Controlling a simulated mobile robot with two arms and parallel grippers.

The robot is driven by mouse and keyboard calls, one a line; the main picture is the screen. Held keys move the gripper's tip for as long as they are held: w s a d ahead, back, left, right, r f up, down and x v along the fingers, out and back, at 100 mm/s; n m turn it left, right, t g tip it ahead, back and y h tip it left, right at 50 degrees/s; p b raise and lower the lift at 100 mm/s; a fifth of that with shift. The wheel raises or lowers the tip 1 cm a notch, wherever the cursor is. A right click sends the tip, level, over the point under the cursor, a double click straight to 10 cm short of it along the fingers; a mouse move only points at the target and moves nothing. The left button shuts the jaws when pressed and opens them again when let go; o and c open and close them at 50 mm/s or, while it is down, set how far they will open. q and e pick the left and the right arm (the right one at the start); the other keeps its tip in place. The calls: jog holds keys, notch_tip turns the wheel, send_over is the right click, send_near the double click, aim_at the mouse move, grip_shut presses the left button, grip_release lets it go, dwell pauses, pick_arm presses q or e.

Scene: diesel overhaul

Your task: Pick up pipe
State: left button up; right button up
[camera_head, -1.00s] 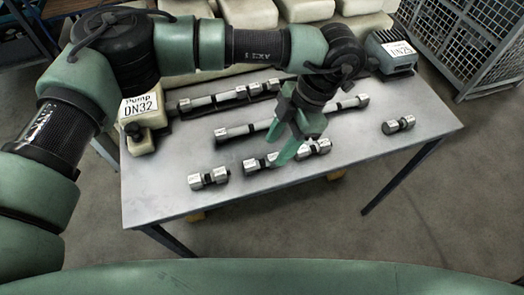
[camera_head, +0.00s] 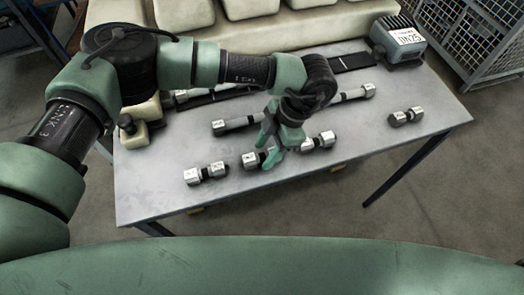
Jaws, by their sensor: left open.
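Several short metal pipe pieces with dark middles lie along the front of the grey table: one at the left (camera_head: 206,174), one in the middle (camera_head: 250,160), one just right of it (camera_head: 318,142) and one at the far right (camera_head: 406,117). A long pipe (camera_head: 235,124) lies behind them, partly hidden by my arm. My left gripper (camera_head: 272,157) points down with its green fingers open at the middle short piece, covering part of it. I cannot tell whether they touch. My right gripper is not in view.
A labelled grey pump (camera_head: 396,42) stands at the back right, and a cream pump (camera_head: 137,132) at the back left. A wire cage (camera_head: 475,45) stands beyond the right side. Cream castings (camera_head: 300,30) line the back.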

pick_arm(q)
jog(key=shift+a+f, duration=0.25)
jog(key=shift+f, duration=0.35)
grip_shut()
jog(key=shift+r, duration=0.15)
